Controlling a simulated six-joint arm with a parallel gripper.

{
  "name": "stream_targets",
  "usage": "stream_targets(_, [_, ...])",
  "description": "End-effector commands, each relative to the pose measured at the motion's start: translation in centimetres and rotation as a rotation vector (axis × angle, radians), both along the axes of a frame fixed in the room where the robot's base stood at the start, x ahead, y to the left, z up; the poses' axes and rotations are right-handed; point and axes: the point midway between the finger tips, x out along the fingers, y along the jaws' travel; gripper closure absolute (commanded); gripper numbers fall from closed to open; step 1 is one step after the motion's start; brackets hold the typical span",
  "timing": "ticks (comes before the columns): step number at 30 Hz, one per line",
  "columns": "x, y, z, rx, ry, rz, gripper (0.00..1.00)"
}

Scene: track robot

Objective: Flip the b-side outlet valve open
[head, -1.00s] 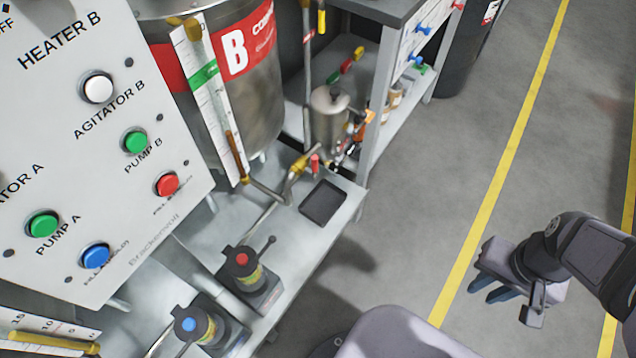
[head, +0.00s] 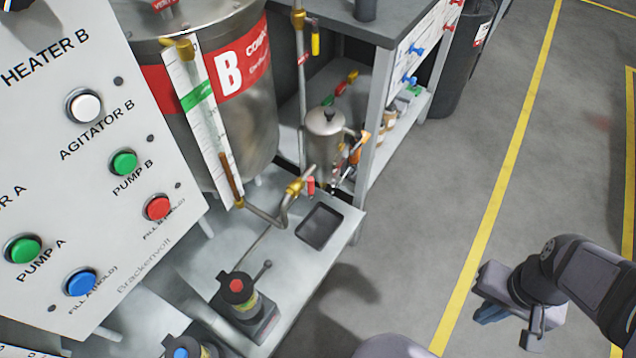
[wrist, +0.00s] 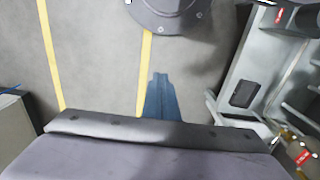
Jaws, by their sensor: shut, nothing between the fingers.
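Tank B (head: 232,110) stands on the steel bench. From its base a pipe leads to a brass outlet valve (head: 295,187) with a short red handle (head: 311,186) at its end, above a dark square tray (head: 319,227). The handle appears to point down, but its exact position is too small to tell. Brass fittings with a red part (wrist: 303,157) show at the lower right of the wrist view. My gripper (head: 490,313) is over the open floor, well right of the bench and apart from the valve. Its blue fingers (wrist: 158,82) are closed together and empty.
The control panel (head: 120,230) fills the left, with a red-topped pump (head: 240,300) below it. A small steel pot (head: 327,140) and a shelf unit (head: 372,110) stand behind the valve. The floor between gripper and bench is clear.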

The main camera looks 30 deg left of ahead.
Motion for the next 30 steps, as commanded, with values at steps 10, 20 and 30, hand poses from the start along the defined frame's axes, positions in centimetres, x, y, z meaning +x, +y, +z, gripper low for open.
stream_targets(10, [-1.9,3.2,3.2,-0.009,0.097,0.160,1.00])
stream_targets(20, [-0.1,10.9,7.1,-0.019,0.198,0.395,1.00])
stream_targets(30, [6.1,23.9,9.4,0.122,0.170,0.455,1.00])
